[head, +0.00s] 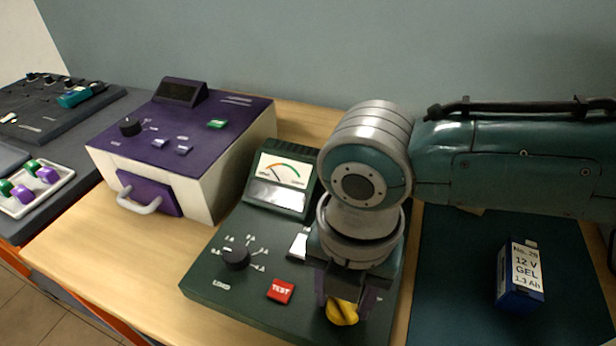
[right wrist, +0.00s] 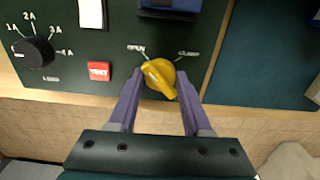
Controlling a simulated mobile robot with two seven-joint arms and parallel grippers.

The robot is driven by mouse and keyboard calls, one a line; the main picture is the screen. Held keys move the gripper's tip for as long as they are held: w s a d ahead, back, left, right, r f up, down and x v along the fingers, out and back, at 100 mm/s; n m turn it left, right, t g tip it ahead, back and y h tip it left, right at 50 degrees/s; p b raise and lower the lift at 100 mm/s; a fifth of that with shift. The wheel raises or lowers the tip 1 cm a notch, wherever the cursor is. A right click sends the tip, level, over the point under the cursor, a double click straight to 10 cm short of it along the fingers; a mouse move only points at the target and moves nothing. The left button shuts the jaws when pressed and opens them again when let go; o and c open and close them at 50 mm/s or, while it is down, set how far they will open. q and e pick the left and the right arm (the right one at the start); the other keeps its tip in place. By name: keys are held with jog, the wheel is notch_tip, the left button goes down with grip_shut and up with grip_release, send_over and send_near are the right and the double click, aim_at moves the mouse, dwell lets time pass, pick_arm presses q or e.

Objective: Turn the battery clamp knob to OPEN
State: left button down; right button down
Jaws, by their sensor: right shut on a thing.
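The yellow clamp knob (right wrist: 160,78) sits on the front right of the dark green tester panel (head: 213,277). Its raised ridge slants from upper left to lower right in the right wrist view, with its upper end towards the OPEN label (right wrist: 137,48). The CLOSED label (right wrist: 187,53) is to the upper right. My right gripper (right wrist: 160,82) is shut on the knob, one finger on each side. In the head view, the knob (head: 342,312) shows below the gripper, partly hidden by it. My left gripper is out of view.
A red TEST button (head: 281,291) and black selector dial (head: 236,256) are left of the knob. A blue 12 V battery (head: 520,275) stands on the mat at right. A purple and cream charger (head: 180,150) stands at left.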

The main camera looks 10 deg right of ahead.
jog(key=shift+c, duration=1.7)
grip_release()
jog(key=shift+r, duration=0.1)
notch_tip(320, 180, up, 10)
jog(key=p, duration=0.1)
